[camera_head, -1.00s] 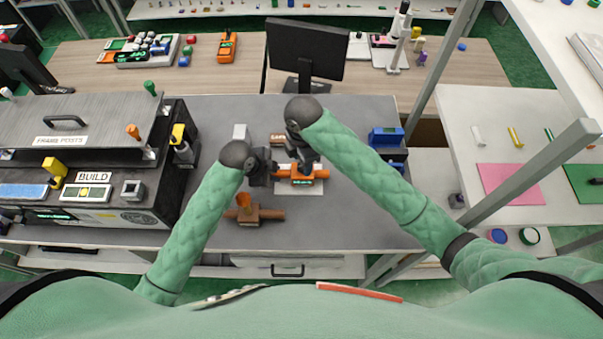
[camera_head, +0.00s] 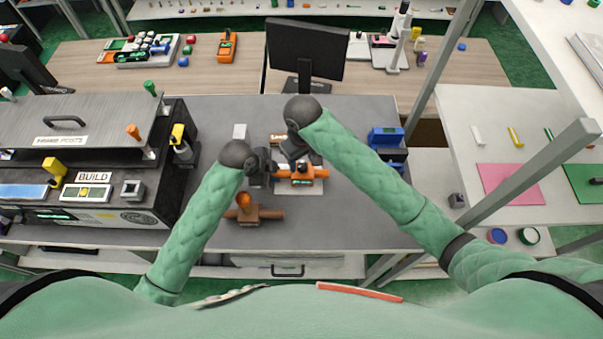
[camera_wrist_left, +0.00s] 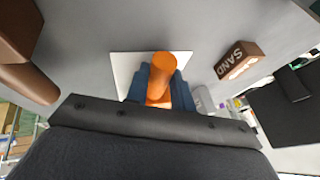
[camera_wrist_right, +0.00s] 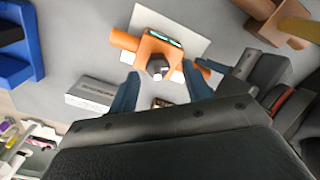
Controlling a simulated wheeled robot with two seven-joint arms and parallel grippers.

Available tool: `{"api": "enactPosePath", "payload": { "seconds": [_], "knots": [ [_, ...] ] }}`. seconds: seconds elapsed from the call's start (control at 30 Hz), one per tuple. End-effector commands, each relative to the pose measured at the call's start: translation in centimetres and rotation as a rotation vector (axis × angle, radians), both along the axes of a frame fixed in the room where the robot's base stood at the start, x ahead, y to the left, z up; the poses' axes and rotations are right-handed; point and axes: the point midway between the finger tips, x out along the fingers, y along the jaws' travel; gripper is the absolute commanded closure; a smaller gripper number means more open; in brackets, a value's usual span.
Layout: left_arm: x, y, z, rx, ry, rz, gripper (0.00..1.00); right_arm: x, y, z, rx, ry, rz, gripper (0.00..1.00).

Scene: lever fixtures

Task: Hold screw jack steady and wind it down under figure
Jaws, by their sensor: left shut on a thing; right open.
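The orange screw jack (camera_head: 310,174) stands on a white plate (camera_head: 300,190) in the middle of the grey bench. It has a crosswise orange bar, a small green-lit display and a dark screw head on top, clear in the right wrist view (camera_wrist_right: 157,67). My left gripper (camera_head: 272,173) is shut on the jack's left bar end, seen between its blue fingers in the left wrist view (camera_wrist_left: 158,85). My right gripper (camera_wrist_right: 158,76) is open above the jack, its fingers on either side of the screw head in that view. I cannot read the display.
A brown fixture (camera_head: 253,214) with an orange top stands in front of the jack, to the left. A brown block marked SAND (camera_wrist_left: 239,60) and a light block (camera_head: 239,131) lie behind. A blue fixture (camera_head: 386,137) stands to the right.

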Motion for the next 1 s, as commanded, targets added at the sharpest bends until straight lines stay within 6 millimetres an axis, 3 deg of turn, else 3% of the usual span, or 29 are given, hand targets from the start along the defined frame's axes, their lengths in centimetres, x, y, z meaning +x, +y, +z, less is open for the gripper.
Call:
{"api": "enactPosePath", "payload": {
  "seconds": [0.2,0.47,1.0],
  "knots": [
    [-0.1,0.0,-0.3,0.002,0.005,0.0,1.0,0.0,0.0,-0.1,-0.001,0.0,-0.154,0.51],
    [-0.2,0.0,-0.4,0.003,0.006,0.0,1.0,0.1,0.0,-0.7,-0.001,0.0,-0.189,0.51],
    [-0.2,0.0,-0.4,0.003,0.007,-0.001,1.0,0.0,0.0,-4.9,-0.003,-0.002,-0.186,0.51]
  ]
}}
